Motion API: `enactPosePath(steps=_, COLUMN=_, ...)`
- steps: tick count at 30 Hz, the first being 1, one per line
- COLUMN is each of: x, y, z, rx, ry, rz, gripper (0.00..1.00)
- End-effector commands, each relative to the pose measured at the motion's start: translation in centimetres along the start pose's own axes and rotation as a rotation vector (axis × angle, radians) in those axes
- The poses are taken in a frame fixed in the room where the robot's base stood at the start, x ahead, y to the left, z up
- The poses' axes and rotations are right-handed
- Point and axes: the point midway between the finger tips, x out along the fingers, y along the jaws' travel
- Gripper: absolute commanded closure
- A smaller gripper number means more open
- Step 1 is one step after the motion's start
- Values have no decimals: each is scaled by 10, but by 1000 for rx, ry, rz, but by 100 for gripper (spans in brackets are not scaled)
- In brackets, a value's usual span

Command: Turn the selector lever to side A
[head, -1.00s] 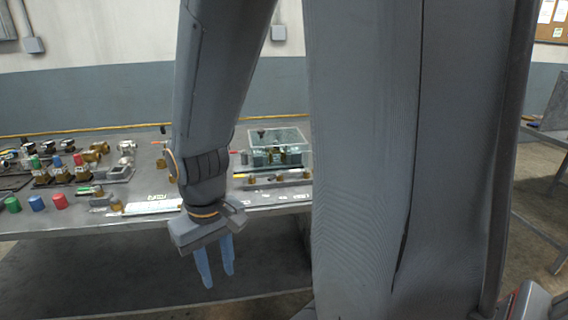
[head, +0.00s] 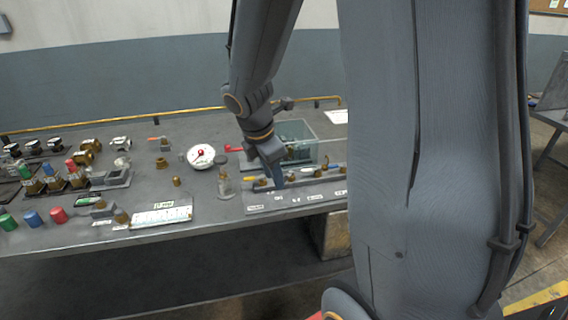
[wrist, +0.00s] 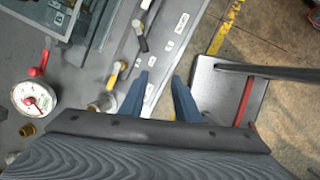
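My gripper (wrist: 160,92) is open and empty, its two blue fingers apart, over the front edge of a labelled plate (wrist: 160,62). In the head view my gripper (head: 278,182) is low over that plate (head: 296,199), at the table's front edge. The plate carries a yellow-handled lever (wrist: 118,73) and a black-handled lever (wrist: 140,36) on brass bodies, both ahead of my fingertips in the wrist view and apart from them. I cannot tell which is the selector lever. The plate's small white labels are too small to read.
A clear box (head: 297,131) stands behind the plate. A round white gauge (head: 201,156) with a red pointer is to the left. Several valves and coloured caps fill the table's left part. In the wrist view, floor and a low grey platform (wrist: 206,88) lie beyond the table edge.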

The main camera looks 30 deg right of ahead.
Motion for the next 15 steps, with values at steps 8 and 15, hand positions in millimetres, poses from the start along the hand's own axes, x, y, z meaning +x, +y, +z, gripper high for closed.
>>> enactPosePath(steps=8, x=-13, y=33, z=30, rx=-439, ry=-78, rz=28, gripper=71)
enactPosePath(steps=15, x=10, y=36, z=34, rx=-481, ry=-84, rz=26, gripper=71)
